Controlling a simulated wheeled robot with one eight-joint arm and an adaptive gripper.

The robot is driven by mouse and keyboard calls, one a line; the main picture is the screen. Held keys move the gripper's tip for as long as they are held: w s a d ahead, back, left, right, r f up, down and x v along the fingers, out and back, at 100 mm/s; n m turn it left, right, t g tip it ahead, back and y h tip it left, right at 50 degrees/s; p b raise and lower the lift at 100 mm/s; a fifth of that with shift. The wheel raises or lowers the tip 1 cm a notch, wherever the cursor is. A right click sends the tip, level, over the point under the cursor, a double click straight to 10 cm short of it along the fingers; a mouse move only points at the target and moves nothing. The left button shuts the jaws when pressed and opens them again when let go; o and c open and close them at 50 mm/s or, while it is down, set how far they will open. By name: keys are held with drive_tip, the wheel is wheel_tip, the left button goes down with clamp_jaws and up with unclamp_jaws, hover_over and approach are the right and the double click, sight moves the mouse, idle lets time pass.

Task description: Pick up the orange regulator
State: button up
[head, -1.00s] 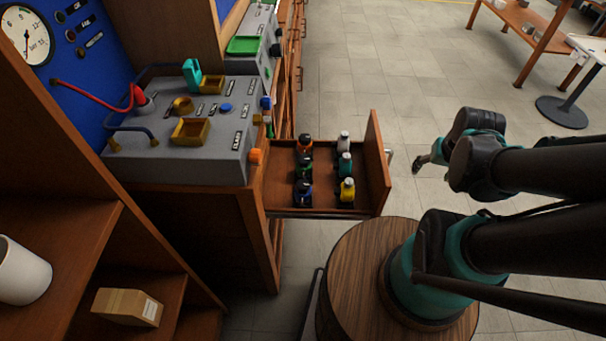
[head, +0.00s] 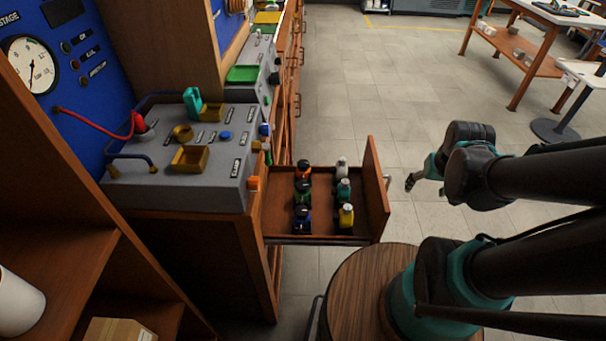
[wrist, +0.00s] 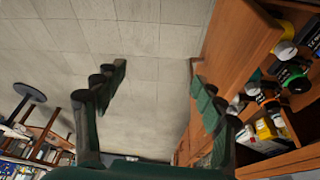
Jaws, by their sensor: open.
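The orange regulator (head: 303,170) stands in the open wooden drawer (head: 323,228), at the far end of the left row. It has a dark body with an orange top. My gripper (head: 411,182) is outside the drawer, to the right of its front panel, and looks small and partly hidden by my arm in the head view. In the wrist view, my gripper (wrist: 158,85) has its two fingers spread apart with only floor between them. The drawer front (wrist: 235,50) lies just right of the right finger.
The drawer also holds a green regulator (head: 303,192), a blue one (head: 302,218), a grey one (head: 341,168), a teal one (head: 343,190) and a yellow one (head: 346,215). The grey testbench (head: 225,185) stands left of the drawer. Open floor (head: 380,80) lies beyond.

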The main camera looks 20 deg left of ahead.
drive_tip(key=w+a+r+n+g, duration=0.1)
drive_tip(key=w+a+r+n, duration=0.3)
drive_tip(key=w+a, duration=0.45)
drive_tip(key=r+n+g, duration=0.1)
drive_tip(key=n+g, duration=0.2)
drive_tip(key=n, duration=0.5)
hover_over(304, 163)
drive_tip(key=f, duration=1)
drive_tip(key=shift+a+f, duration=0.35)
drive_tip(key=shift+d+f, duration=0.15)
drive_tip(key=shift+f, duration=1.4)
drive_tip(key=shift+d+f, duration=0.15)
drive_tip(key=shift+f, duration=1.35)
clamp_jaws()
